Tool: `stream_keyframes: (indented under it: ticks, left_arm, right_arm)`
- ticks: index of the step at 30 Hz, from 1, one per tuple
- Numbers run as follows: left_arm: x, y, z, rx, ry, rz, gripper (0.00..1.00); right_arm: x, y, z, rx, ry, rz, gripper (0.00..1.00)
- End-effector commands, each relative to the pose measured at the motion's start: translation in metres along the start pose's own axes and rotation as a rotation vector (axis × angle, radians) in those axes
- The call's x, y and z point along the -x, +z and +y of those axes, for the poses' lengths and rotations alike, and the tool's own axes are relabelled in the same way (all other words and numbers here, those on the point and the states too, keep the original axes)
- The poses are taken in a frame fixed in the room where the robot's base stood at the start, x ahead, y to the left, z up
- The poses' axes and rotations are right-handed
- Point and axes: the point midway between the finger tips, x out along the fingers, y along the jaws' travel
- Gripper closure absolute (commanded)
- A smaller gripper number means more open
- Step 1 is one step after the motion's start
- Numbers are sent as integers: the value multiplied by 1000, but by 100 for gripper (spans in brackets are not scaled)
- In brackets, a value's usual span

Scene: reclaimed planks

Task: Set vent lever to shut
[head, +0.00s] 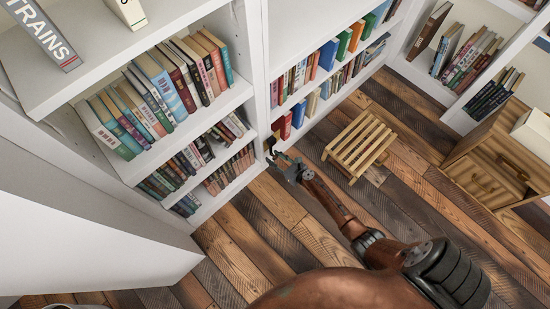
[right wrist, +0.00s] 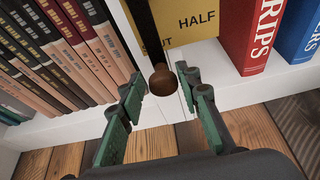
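The vent lever is a dark bar ending in a round brown knob (right wrist: 165,80) in the right wrist view. It hangs in front of a yellow plate (right wrist: 192,22) on the white shelf upright. The plate reads "HALF", and a partly covered word ending in "UT" sits beside the bar, near the knob. My right gripper (head: 288,167) is low by the bookcase in the head view. In the right wrist view its green-padded fingers (right wrist: 160,88) are open, one on each side of the knob, with gaps showing. In the head view the lever is small and hard to make out. My left gripper is out of view.
Books (right wrist: 65,50) stand left of the lever, and a red book (right wrist: 248,35) and a blue book (right wrist: 298,30) stand right of it. A slatted wooden stool (head: 360,143) is on the plank floor, right of my arm. A wooden cabinet (head: 490,170) stands farther right.

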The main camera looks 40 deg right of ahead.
Motion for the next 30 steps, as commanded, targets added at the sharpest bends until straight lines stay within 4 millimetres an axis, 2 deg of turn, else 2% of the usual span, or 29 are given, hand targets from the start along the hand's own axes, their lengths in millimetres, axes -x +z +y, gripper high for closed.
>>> stream_keyframes:
  ticks: [10,14,20,24,30]
  left_arm:
    - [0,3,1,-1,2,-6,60]
    - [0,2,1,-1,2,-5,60]
    - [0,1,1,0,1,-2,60]
    - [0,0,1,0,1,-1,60]
    - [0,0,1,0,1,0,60]
  right_arm:
    - [1,0,-2,2,-4,0,61]
    - [8,-1,-3,3,-4,1,61]
    - [38,-1,-2,2,-4,0,61]
    - [69,-2,-2,1,-6,1,61]
    - [104,-1,-2,0,-5,1,61]
